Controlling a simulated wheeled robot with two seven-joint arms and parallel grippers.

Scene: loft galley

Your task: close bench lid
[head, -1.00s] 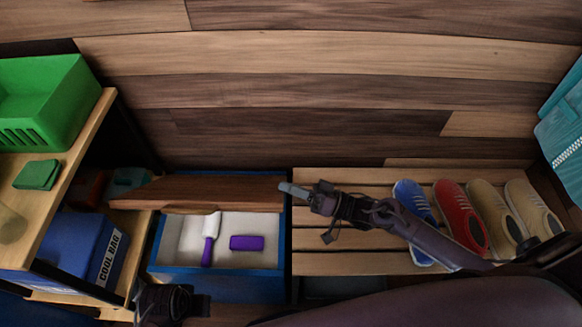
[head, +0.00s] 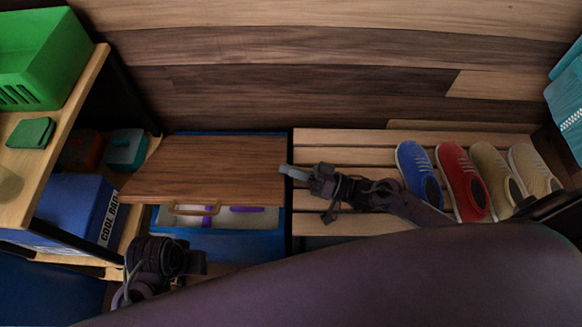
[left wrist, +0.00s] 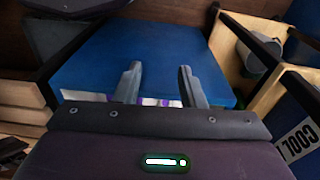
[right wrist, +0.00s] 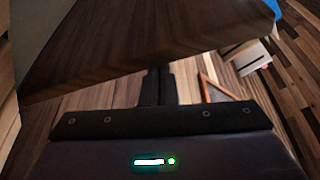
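The bench lid (head: 215,165) is a brown wooden panel over the blue bench box (head: 240,246). It is partly lowered, with a gap at the front where the pale inside and purple items (head: 240,209) show. A light handle (head: 195,210) sits at its front edge. My right gripper (head: 288,171) is at the lid's right edge, fingers together; whether it touches is unclear. The lid fills the upper part of the right wrist view (right wrist: 140,40). My left gripper (left wrist: 158,85) is open and empty, facing the blue box; its wrist shows low in front of the box in the head view.
Slatted bench (head: 350,228) at right holds a blue shoe (head: 415,170), a red shoe (head: 462,180) and tan shoes (head: 495,180). At left a shelf (head: 70,105) carries a green basket (head: 38,55), with a blue cool bag (head: 75,208) below. My right arm crosses the foreground.

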